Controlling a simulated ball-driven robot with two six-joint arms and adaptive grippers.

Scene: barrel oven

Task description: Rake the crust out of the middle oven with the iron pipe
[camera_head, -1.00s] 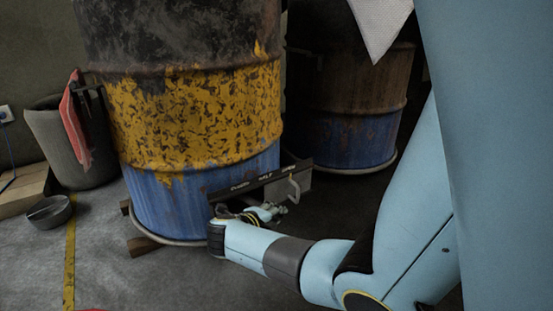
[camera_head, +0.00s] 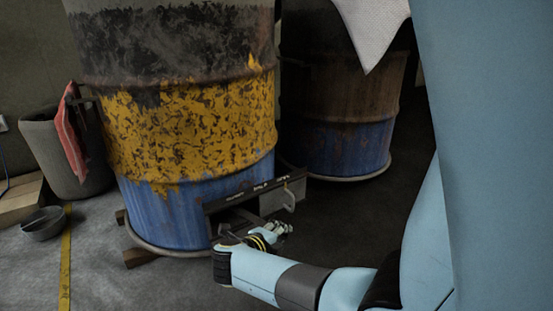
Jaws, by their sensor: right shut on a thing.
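A yellow, blue and blackened barrel (camera_head: 190,130) stands at the left. I cannot tell which oven it is. At its lower right is a dark lettered strip (camera_head: 255,190) over a grey metal plate with a small handle (camera_head: 290,200). My right gripper (camera_head: 276,231) is low, just below and in front of that plate. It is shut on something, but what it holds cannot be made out. I cannot make out the iron pipe or the crust. The oven's inside is hidden. My left gripper is out of view.
A darker barrel (camera_head: 348,140) stands behind to the right. A grey bin (camera_head: 55,150) with a red cloth (camera_head: 72,135), a bowl (camera_head: 45,223) and a wooden block (camera_head: 140,257) are at the left. A pale cloth (camera_head: 375,28) hangs at the top. Front floor at left is clear.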

